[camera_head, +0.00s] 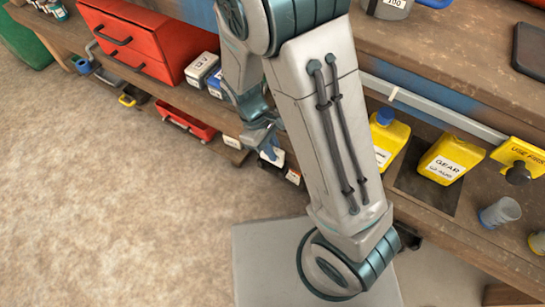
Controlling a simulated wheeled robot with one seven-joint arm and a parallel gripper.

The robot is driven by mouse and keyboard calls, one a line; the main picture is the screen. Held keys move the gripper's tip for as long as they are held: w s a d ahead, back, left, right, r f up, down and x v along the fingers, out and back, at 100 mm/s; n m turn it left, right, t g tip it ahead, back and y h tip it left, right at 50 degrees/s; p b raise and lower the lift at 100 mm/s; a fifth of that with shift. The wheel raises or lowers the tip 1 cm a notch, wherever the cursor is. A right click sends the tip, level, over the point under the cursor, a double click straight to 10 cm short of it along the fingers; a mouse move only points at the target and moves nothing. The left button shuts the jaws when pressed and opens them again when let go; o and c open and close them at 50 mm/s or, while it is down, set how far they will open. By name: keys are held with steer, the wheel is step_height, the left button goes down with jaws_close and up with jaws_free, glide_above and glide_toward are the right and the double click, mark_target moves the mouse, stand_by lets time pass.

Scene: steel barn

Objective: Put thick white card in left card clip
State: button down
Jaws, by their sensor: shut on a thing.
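My gripper (265,143) is small in the view, beside the front edge of the lower shelf, pointing down. It is shut on a small white piece (277,157), which appears to be the thick white card; its thickness is too small to judge. The card is tilted, close in front of the shelf edge; I cannot tell whether it touches anything. Pale label-like pieces show along the shelf edge, one to the left (232,142) and one to the right (293,176) of my gripper. I cannot make out which of these is the left card clip.
A red tray (185,121) sits on the lower shelf. Yellow bottles (451,160) and a grey cup (499,212) are at the right. My arm hides the shelf's middle. The floor (110,210) at left is clear.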

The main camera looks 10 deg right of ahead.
steer(key=shift+f+b, duration=0.95)
steer(key=shift+f, duration=0.95)
steer(key=shift+f, duration=0.2)
steer(key=c, duration=1.7)
jaws_free()
steer(key=shift+c, duration=0.2)
steer(key=shift+r, duration=0.1)
steer(key=shift+r, duration=0.2)
steer(key=p+v, duration=0.1)
steer(key=v, duration=0.1)
steer(key=p+v, duration=0.1)
steer(key=v, duration=0.1)
steer(key=p+v, duration=0.1)
steer(key=shift+w+a+r, duration=0.25)
steer(key=shift+w+a, duration=0.05)
steer(key=shift+a, duration=0.15)
steer(key=w+a+p, duration=0.1)
steer(key=w+a, duration=0.1)
steer(key=a, duration=0.1)
steer(key=w+a+p, duration=0.1)
steer(key=w+a, duration=0.1)
steer(key=w+a+p, duration=0.1)
steer(key=w+a, duration=0.1)
steer(key=a, duration=0.1)
steer(key=shift+w+a+f, duration=0.3)
steer(key=shift+w+a, duration=0.05)
steer(key=shift+w, duration=0.05)
